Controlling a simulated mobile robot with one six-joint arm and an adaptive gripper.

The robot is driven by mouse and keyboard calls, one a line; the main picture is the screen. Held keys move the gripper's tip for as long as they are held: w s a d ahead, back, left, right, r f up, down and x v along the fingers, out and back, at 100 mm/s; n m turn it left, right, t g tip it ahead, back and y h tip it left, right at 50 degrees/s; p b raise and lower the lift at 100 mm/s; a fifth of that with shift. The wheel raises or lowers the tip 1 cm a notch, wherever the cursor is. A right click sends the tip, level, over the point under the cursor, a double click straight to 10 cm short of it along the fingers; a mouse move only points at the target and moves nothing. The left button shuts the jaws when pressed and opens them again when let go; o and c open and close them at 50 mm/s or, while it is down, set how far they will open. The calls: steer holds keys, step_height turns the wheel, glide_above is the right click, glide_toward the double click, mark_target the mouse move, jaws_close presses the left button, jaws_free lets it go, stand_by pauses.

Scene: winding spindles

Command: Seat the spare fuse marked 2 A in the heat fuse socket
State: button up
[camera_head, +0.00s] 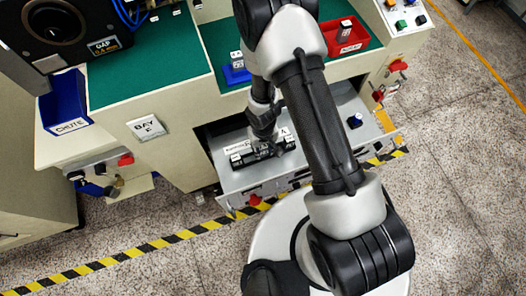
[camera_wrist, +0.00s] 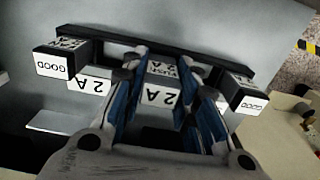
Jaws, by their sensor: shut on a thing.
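My gripper (camera_wrist: 164,84) is shut on a block-shaped fuse (camera_wrist: 159,95) whose white label reads 2 A. The fuse sits between the fingers, over or in the middle of a long black holder (camera_wrist: 190,53); I cannot tell whether it is clear of it. Two dark blocks with white GOOD faces stand at the holder's left end (camera_wrist: 54,61) and right end (camera_wrist: 250,98). A 2 A tag (camera_wrist: 93,84) shows below the holder. In the head view my gripper (camera_head: 264,136) reaches down to the black holder (camera_head: 246,159) in an open grey drawer. I cannot make out the heat fuse socket.
The drawer (camera_head: 235,181) juts from the cream bench; a blue knob (camera_head: 355,121) is at its right. On the green bench top are a blue holder (camera_head: 237,74) and a red tray (camera_head: 353,44). A blue chute bin (camera_head: 66,101) is at left. Striped tape (camera_head: 150,246) crosses the floor.

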steer(key=shift+f, duration=0.6)
steer(key=shift+r, duration=0.1)
steer(key=o, duration=0.7)
steer(key=shift+f+b, duration=0.2)
steer(key=shift+b, duration=0.1)
steer(key=shift+c, duration=0.2)
steer(key=o, duration=0.5)
steer(key=shift+r, duration=0.1)
